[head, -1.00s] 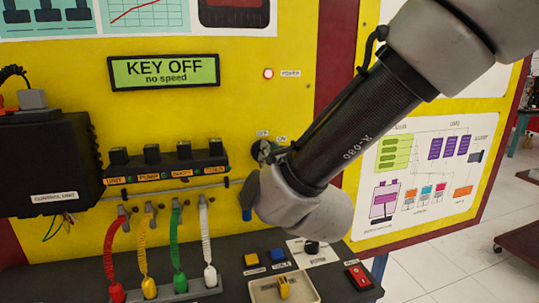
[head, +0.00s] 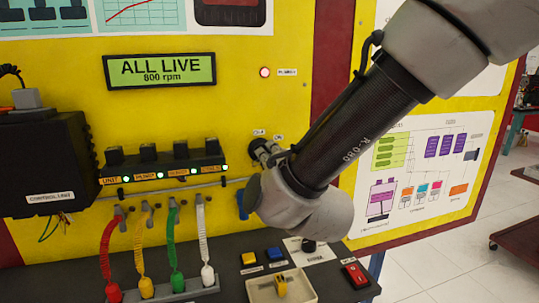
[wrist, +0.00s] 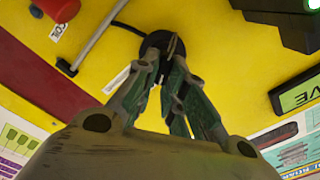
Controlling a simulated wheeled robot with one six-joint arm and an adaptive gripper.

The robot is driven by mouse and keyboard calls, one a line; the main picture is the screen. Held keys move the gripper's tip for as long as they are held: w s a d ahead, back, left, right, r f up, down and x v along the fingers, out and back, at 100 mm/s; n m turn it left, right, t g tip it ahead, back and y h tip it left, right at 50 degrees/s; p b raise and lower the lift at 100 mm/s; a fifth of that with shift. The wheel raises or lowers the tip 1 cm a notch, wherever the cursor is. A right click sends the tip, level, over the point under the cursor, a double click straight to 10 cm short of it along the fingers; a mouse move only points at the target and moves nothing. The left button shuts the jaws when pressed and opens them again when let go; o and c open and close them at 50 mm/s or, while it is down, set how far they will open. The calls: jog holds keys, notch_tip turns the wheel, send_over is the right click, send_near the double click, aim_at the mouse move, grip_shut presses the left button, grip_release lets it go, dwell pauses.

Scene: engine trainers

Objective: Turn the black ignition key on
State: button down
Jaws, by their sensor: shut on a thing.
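The black ignition key sits in its round dark switch (wrist: 163,40) on the yellow panel, between the OFF and ON labels in the head view. My gripper (wrist: 168,60) is shut on the key, with its fingertips at the switch face. The fingers and wrist hide most of the key, so its exact angle is hard to read. In the head view my gripper (head: 267,152) reaches the switch from the lower right. The display (head: 160,71) reads ALL LIVE, 800 rpm.
A row of black modules (head: 163,170) with green lights is left of the switch. Coloured leads (head: 172,240) hang below it. A tray (head: 283,287), blue and yellow buttons and a red rocker switch (head: 355,275) are on the bench below my arm.

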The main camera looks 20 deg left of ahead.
jog(key=shift+m, duration=0.5)
jog(key=c, duration=1.5)
grip_release()
jog(key=shift+d, duration=0.1)
jog(key=v, duration=1.2)
jog(key=shift+f, duration=0.1)
